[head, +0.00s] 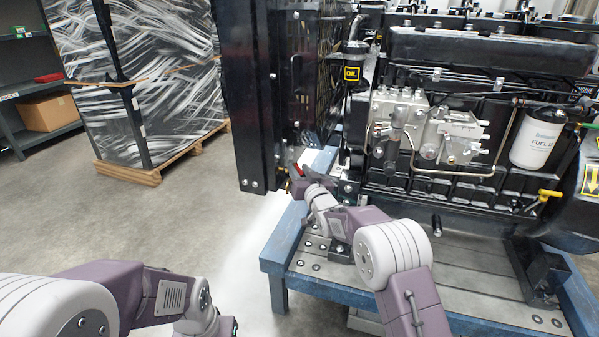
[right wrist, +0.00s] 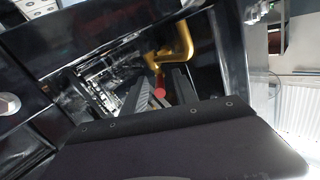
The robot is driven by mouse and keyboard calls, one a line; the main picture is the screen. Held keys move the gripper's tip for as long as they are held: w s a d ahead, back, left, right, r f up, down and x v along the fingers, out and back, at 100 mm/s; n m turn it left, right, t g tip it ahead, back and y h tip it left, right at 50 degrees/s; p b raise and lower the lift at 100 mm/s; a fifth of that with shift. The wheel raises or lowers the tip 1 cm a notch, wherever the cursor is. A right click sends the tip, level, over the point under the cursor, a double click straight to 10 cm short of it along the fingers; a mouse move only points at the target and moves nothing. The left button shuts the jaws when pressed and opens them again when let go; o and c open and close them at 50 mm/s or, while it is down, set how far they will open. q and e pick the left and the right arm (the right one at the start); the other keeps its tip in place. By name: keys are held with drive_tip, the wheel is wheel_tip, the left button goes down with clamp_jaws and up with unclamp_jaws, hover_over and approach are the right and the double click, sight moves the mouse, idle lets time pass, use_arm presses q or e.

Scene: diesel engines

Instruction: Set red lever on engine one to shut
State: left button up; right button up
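The black diesel engine (head: 470,110) stands on a blue-edged stand (head: 335,285), with a black radiator frame (head: 257,100) at its left end. A small red lever (head: 297,168) shows low beside this frame, partly hidden by my right gripper (head: 299,179). In the right wrist view, the red lever's end (right wrist: 160,93) appears between the two dark fingers of my right gripper (right wrist: 160,97), close to a bent brass-yellow pipe (right wrist: 176,52). The fingers are apart, and I cannot tell if either touches the lever. My left arm shows at lower left, but its fingers are outside the view.
A yellow-handled valve (head: 545,195) and a white fuel filter (head: 537,137) are on the engine's right side. A wrapped pallet load (head: 135,75) and a shelf with a cardboard box (head: 50,112) stand at left. The floor between pallet and stand is clear.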

clamp_jaws()
